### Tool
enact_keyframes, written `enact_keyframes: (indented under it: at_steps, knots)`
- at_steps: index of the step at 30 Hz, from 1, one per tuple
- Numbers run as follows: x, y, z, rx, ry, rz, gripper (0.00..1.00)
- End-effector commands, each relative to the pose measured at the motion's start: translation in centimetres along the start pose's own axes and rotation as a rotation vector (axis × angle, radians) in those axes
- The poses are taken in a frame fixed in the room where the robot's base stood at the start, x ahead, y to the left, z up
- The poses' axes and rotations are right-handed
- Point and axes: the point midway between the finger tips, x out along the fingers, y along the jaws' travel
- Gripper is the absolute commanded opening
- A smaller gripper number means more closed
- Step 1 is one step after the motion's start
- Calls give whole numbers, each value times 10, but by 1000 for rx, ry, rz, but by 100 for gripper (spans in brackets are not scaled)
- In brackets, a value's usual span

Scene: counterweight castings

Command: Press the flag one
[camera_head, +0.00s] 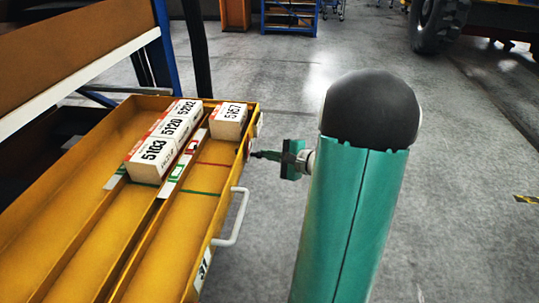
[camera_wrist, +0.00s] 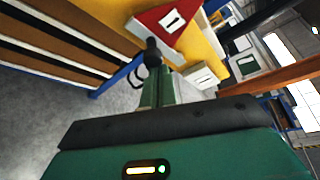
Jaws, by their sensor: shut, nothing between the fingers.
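My gripper (camera_head: 256,155) is shut and empty, its dark tip close to the outer right wall of the yellow drawer (camera_head: 213,223). In the wrist view the tip of my gripper (camera_wrist: 152,46) overlaps the lower edge of a red triangular piece (camera_wrist: 165,20) with a white mark, on or near a yellow surface. I cannot tell whether the tip touches it.
A blue-framed shelf rack (camera_head: 105,62) stands at the left.

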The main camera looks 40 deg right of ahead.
Motion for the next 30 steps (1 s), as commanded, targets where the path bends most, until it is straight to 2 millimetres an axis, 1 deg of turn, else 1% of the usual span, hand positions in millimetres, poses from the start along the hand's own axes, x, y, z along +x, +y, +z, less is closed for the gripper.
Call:
enact_keyframes:
  at_steps: [20, 30]
  knots:
    - [-1, -5, 2, 93, 1, 47, 0]
    - [-2, -10, 4, 181, 0, 90, 0]
